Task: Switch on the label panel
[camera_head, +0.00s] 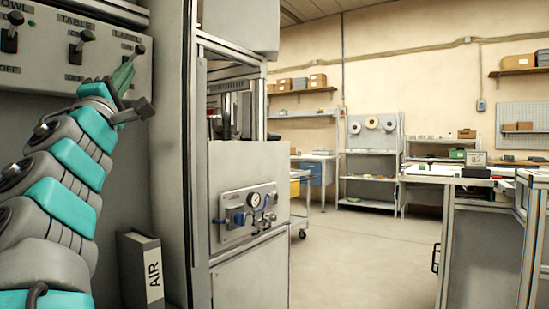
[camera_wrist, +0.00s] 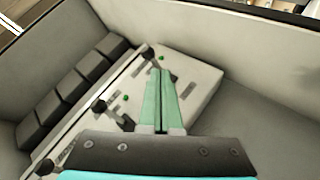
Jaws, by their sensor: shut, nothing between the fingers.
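The label panel's switch (camera_head: 139,49) is the rightmost toggle on the grey switch panel (camera_head: 105,52), under the word LABEL. Its dark knob sticks up and to the right; the lever's lower part is hidden by my gripper. My gripper (camera_head: 127,68) is shut and empty, with its green fingers pointing up just below this knob. In the wrist view, my gripper (camera_wrist: 160,71) has its fingertips beside the farthest lever (camera_wrist: 148,52). I cannot tell whether they touch it.
The TABLE switch (camera_head: 87,36) and another switch (camera_head: 15,19) stand to the left, with OFF printed below them. A grey upright (camera_head: 172,150) stands right of the panel. A binder marked AIR (camera_head: 153,270) is below. Open floor (camera_head: 345,255) lies further right.

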